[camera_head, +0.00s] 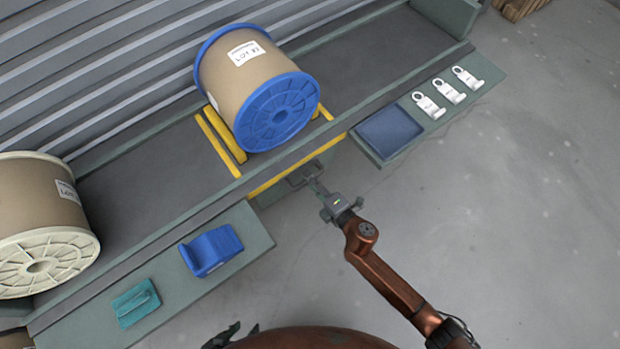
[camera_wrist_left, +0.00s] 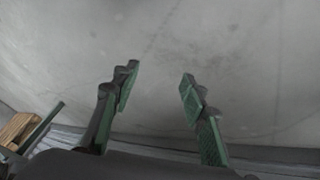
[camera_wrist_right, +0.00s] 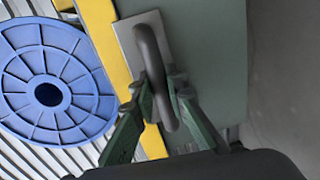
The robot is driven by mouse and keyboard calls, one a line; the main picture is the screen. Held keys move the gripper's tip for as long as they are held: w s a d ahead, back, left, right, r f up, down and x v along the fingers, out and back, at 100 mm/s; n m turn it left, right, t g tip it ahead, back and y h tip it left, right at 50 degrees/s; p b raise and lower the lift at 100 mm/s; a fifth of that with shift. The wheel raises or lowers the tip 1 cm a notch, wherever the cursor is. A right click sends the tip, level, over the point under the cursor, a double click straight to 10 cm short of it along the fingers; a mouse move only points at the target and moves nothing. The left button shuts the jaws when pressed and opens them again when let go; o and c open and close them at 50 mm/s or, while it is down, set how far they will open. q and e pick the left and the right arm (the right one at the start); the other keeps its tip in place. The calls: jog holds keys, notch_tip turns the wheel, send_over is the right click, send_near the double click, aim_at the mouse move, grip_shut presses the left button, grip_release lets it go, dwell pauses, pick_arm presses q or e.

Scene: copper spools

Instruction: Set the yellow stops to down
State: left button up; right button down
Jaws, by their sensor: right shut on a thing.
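Yellow stops (camera_head: 221,140) show as bars beside and under the blue-flanged spool (camera_head: 275,115); the spool hides part of them. A yellow edge strip (camera_head: 262,187) runs along the front of the platform below the spool. My right gripper (camera_head: 314,183) is at that front edge. In the right wrist view, its fingers (camera_wrist_right: 163,100) are shut on a dark handle (camera_wrist_right: 149,58) mounted on a grey plate (camera_wrist_right: 128,42), beside the yellow strip (camera_wrist_right: 108,45). My left gripper (camera_head: 226,337) is at the bottom of the head view; its fingers (camera_wrist_left: 158,90) are apart and empty.
A cream-flanged spool (camera_head: 38,225) stands at the left. The front ledges carry a blue holder (camera_head: 211,250), a teal block (camera_head: 135,302), a blue tray (camera_head: 388,131) and white tags (camera_head: 448,91). The grey floor in front is clear.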

jog(key=shift+f, duration=0.1)
pick_arm(q)
jog(key=f+b, duration=0.1)
jog(key=f, duration=0.1)
jog(key=w+f+t+b, duration=0.1)
jog(key=f, duration=0.1)
jog(key=f+t+b, duration=0.1)
jog(key=shift+w+a+f+b, duration=0.15)
jog(key=shift+a+f+b, duration=0.1)
jog(key=shift+f+b, duration=0.15)
pick_arm(e)
notch_tip(320, 180, down, 7)
jog(key=shift+s, duration=0.1)
jog(key=c, duration=2.1)
grip_release()
jog(key=shift+o, duration=1)
jog(key=shift+d+r, duration=0.1)
jog(key=shift+r, duration=0.15)
